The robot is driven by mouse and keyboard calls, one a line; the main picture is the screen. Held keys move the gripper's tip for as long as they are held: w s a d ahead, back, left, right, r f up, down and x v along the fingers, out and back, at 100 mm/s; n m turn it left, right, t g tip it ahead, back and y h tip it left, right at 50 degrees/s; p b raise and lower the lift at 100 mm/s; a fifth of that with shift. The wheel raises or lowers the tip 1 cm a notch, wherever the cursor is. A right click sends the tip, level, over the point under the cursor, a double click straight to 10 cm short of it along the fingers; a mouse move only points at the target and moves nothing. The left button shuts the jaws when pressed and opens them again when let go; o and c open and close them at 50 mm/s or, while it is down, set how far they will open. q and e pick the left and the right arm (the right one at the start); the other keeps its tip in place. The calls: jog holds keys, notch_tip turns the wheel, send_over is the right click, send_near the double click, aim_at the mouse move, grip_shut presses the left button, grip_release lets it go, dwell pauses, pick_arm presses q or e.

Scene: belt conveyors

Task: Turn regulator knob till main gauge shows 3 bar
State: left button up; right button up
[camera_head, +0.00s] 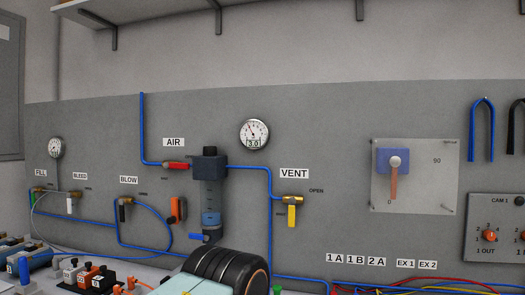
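The main gauge (254,134) is a round white dial on the grey panel, up and right of the regulator. A small box on its face appears to read 3.0; its dark needle tilts toward the upper left, and the scale marks are too small to read. The regulator (208,172) has a black block with a small black knob (209,150) on top and a clear bowl (210,200) with blue below. Nothing touches the knob.
A red AIR valve (177,165) sits left of the regulator, a yellow VENT valve (292,212) right. Blue tubing (269,225) runs between them. A large black ribbed body (225,268) fills the lower middle. A smaller gauge (55,147) hangs at far left.

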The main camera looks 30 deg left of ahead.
dwell(0.8)
pick_arm(q)
jog(key=c, duration=0.5)
jog(key=shift+s+a, duration=0.15)
